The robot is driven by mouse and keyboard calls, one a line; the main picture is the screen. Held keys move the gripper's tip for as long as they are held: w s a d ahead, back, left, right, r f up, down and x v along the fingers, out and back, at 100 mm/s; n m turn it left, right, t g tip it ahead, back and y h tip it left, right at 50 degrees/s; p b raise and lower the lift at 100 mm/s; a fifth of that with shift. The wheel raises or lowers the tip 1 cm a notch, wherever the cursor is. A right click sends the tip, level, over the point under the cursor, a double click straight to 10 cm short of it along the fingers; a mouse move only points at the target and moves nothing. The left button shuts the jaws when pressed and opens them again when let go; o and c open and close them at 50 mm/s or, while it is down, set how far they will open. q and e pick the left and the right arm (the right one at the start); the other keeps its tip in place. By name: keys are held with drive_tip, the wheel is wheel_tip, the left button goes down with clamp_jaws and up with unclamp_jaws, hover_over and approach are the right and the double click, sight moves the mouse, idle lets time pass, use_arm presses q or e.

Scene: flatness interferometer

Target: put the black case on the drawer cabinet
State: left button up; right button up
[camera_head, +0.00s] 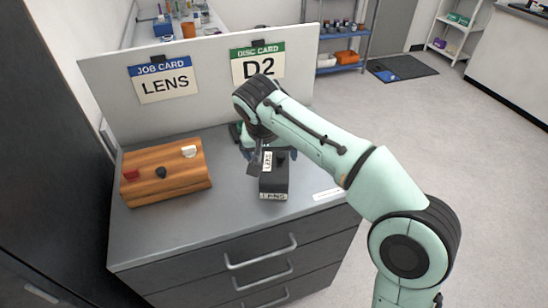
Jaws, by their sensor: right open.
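The black case (274,185) is a small dark box with a white "LENS" label on its front. It sits on the grey top of the drawer cabinet (180,232), near the front right. A second white label shows at its upper left, beside my gripper. My right gripper (254,168) points down at the case's left and rear side, with its jaws open. My wrist and forearm hide part of the area behind the case, and I cannot tell whether the fingers touch it. My left gripper is not in view.
A wooden block (165,188) with red, black and white pieces stands on the cabinet's left. A white panel (205,108) with a "LENS" job card (164,80) and "D2" disc card (257,65) rises behind. The cabinet top's front left is clear.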

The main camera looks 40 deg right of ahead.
drive_tip(key=shift+v, duration=1.5)
